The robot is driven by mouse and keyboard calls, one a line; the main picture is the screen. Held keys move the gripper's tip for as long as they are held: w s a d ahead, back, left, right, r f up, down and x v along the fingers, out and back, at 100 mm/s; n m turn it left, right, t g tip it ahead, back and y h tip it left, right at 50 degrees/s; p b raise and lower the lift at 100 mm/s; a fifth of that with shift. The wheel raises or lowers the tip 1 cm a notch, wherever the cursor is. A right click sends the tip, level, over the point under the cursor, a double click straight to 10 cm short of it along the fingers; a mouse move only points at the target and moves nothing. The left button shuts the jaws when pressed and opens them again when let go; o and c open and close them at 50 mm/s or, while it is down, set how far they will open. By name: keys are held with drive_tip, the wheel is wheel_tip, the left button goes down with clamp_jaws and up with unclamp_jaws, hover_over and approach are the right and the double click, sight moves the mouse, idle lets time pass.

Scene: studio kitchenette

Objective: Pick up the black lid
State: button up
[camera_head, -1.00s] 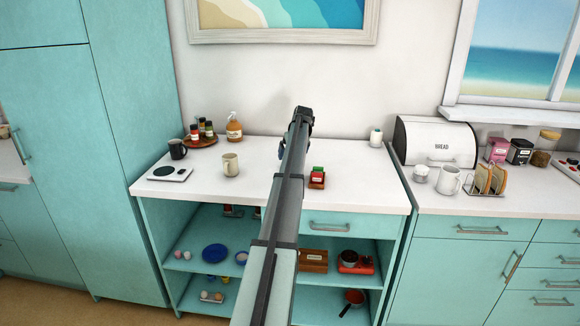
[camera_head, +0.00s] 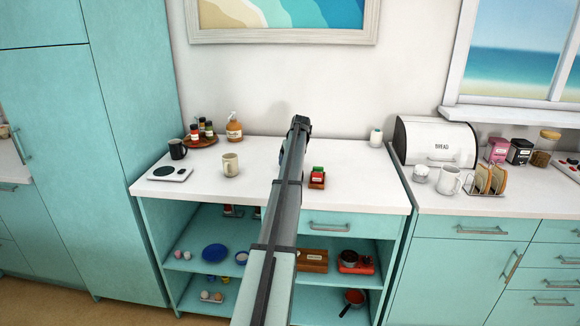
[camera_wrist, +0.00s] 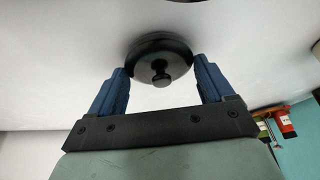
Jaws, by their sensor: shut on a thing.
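The black lid (camera_wrist: 176,52) is a round, dark, glossy disc with a small knob, seen in the wrist view between the two blue fingers. My gripper (camera_wrist: 160,66) is shut on the lid, with a finger at each side of its rim. The white surface fills the view behind the lid; I cannot tell how far the lid is from it. In the head view my gripper (camera_head: 300,122) is at the far end of my arm, over the back of the counter, and the lid is hidden there.
The white counter (camera_head: 350,190) holds a beige mug (camera_head: 230,165), a black mug (camera_head: 177,149) and a scale (camera_head: 170,174) at left. A small wooden holder with red and green items (camera_head: 317,177) stands right of my arm. A bread box (camera_head: 435,142) stands farther right.

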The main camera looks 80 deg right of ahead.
drive_tip(key=shift+c, duration=1)
wheel_tip(320, 180, up, 9)
drive_tip(key=shift+s+r, duration=0.2)
drive_tip(key=shift+r, duration=0.1)
drive_tip(key=s+a+r, duration=0.1)
drive_tip(key=a, duration=0.5)
drive_tip(key=s+a+r, duration=0.2)
drive_tip(key=a, duration=0.4)
drive_tip(key=shift+w+f, duration=0.15)
drive_tip(key=shift+f, duration=2.9)
drive_tip(key=shift+f, duration=0.45)
drive_tip(key=o, duration=0.9)
